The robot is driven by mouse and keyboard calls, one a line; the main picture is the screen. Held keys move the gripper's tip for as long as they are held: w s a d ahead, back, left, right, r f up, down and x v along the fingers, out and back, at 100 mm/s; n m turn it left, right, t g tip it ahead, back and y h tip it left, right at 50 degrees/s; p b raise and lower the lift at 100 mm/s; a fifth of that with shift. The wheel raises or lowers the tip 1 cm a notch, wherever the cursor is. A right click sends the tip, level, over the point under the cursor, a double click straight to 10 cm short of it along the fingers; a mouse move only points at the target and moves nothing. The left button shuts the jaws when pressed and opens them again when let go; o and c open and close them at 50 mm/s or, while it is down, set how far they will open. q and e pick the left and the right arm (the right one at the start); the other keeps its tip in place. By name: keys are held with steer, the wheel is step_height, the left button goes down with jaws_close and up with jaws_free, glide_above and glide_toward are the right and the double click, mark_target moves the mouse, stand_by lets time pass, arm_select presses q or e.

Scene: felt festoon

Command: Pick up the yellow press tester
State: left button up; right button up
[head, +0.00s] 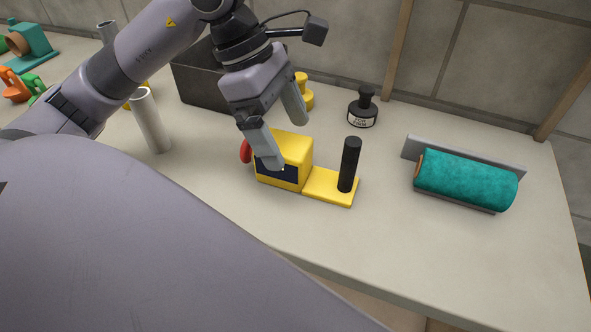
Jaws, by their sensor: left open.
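The yellow press tester (297,158) stands on the pale worktop. It has a boxy yellow body with a dark panel, a red round part (246,151) on its left side, and a flat yellow base plate with an upright black post (349,165). My left gripper (283,138) is open over the body. One finger is in front of the body's near face, and the other is above and behind it. I cannot tell whether either finger touches it. My right gripper is not in view.
A teal roll (466,181) on a grey holder lies at the right. A black labelled bottle (363,108) and a yellow bottle (304,92) stand behind. A dark grey bin (197,82) and a pale tube (150,121) are at the left. The front right worktop is clear.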

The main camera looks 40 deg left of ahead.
mark_target(297, 161)
arm_select(q)
steer(key=shift+w+a+x, duration=0.1)
steer(key=shift+a+x, duration=0.05)
steer(key=shift+x, duration=1)
steer(key=shift+w+a+x, duration=0.1)
steer(key=shift+a+x, duration=0.05)
steer(key=shift+x, duration=1.05)
steer(key=shift+w+a+x, duration=0.1)
steer(key=shift+a+x, duration=0.05)
steer(key=shift+x, duration=1)
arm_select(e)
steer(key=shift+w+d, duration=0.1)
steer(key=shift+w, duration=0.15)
arm_select(q)
steer(key=shift+f, duration=0.15)
steer(key=c, duration=1.2)
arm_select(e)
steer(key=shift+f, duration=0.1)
